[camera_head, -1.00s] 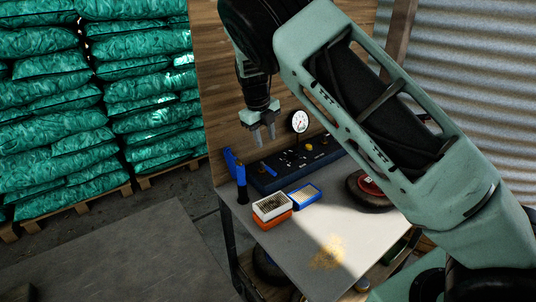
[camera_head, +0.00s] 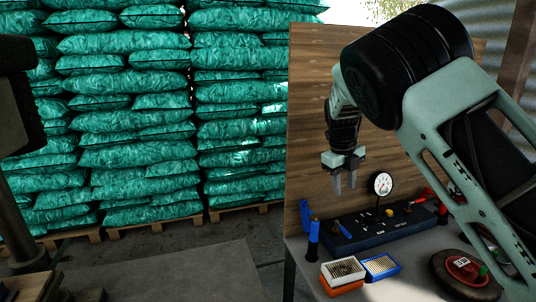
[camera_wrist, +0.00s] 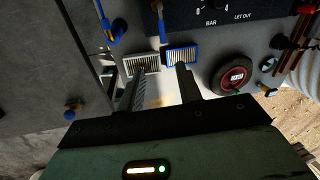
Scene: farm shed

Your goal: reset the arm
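My gripper (camera_head: 344,184) hangs fingers-down in front of the wooden back board, above the workbench (camera_head: 300,262). In the wrist view my gripper (camera_wrist: 161,88) shows two fingers apart with nothing between them. It is clear of the things on the bench. My arm reaches in from the right side of the head view.
Stacked green sacks (camera_head: 130,150) stand behind at left.

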